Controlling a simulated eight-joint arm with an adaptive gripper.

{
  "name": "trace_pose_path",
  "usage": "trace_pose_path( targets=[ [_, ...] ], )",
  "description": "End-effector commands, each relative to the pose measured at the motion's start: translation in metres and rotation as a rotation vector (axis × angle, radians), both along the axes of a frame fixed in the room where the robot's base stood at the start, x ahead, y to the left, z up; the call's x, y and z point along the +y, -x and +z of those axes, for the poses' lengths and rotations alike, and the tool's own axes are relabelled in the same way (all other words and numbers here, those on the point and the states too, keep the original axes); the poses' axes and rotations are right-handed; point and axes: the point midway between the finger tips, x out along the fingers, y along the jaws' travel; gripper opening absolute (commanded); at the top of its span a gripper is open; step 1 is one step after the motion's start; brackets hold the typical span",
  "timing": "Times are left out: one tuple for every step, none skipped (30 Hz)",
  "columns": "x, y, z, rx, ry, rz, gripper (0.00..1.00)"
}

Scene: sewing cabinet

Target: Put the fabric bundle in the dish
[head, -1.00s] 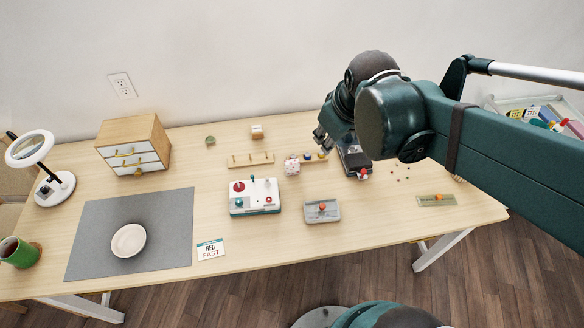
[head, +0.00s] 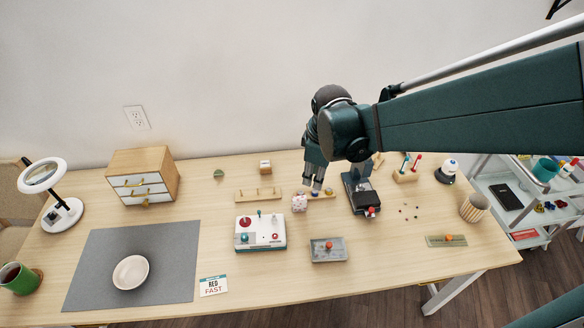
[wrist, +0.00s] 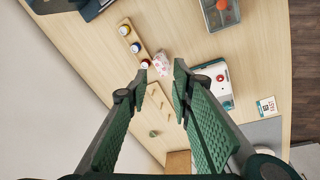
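The fabric bundle (head: 299,203) looks like a small white block with a pink pattern, standing on the table right of centre. It also shows in the wrist view (wrist: 162,63), just beyond the gap between my fingertips. My gripper (head: 317,184) hangs above and slightly behind-right of the bundle, apart from it. In the wrist view, my gripper (wrist: 160,74) is open with nothing between its fingers. The dish (head: 130,272) is a round white bowl, empty, on the grey mat (head: 178,247) at the left.
A white control box (head: 260,233) stands in front of the bundle, with a grey tray (head: 328,250) to its right. A peg rack (head: 258,195) is left of the bundle; a spool strip (head: 322,194) and dark machine (head: 361,193) are right. A small drawer cabinet (head: 143,177) stands behind the mat.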

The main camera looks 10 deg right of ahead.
Motion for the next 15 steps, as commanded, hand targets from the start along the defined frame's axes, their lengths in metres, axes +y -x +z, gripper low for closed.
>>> trace_pose_path(
  targets=[
    [0.003, -0.006, -0.006, 0.010, 0.005, 0.027, 0.23],
    [0.004, -0.008, -0.010, 0.017, 0.010, 0.044, 0.23],
    [0.006, -0.011, -0.015, 0.025, 0.015, 0.067, 0.23],
    [0.007, -0.013, -0.019, 0.032, 0.018, 0.085, 0.23],
    [0.008, -0.015, -0.023, 0.038, 0.021, 0.101, 0.23],
    [0.010, -0.018, -0.028, 0.047, 0.025, 0.125, 0.23],
    [0.011, -0.020, -0.032, 0.054, 0.029, 0.141, 0.23],
    [0.013, -0.022, -0.036, 0.061, 0.032, 0.159, 0.23],
    [0.014, -0.025, -0.041, 0.068, 0.035, 0.182, 0.23],
    [0.016, -0.027, -0.045, 0.075, 0.038, 0.199, 0.23],
    [0.017, -0.029, -0.050, 0.082, 0.041, 0.217, 0.23],
    [0.019, -0.031, -0.055, 0.091, 0.045, 0.240, 0.23],
    [0.021, -0.033, -0.059, 0.097, 0.047, 0.258, 0.23],
    [0.022, -0.035, -0.064, 0.103, 0.049, 0.275, 0.23],
    [0.024, -0.037, -0.069, 0.113, 0.053, 0.298, 0.23]
  ],
)
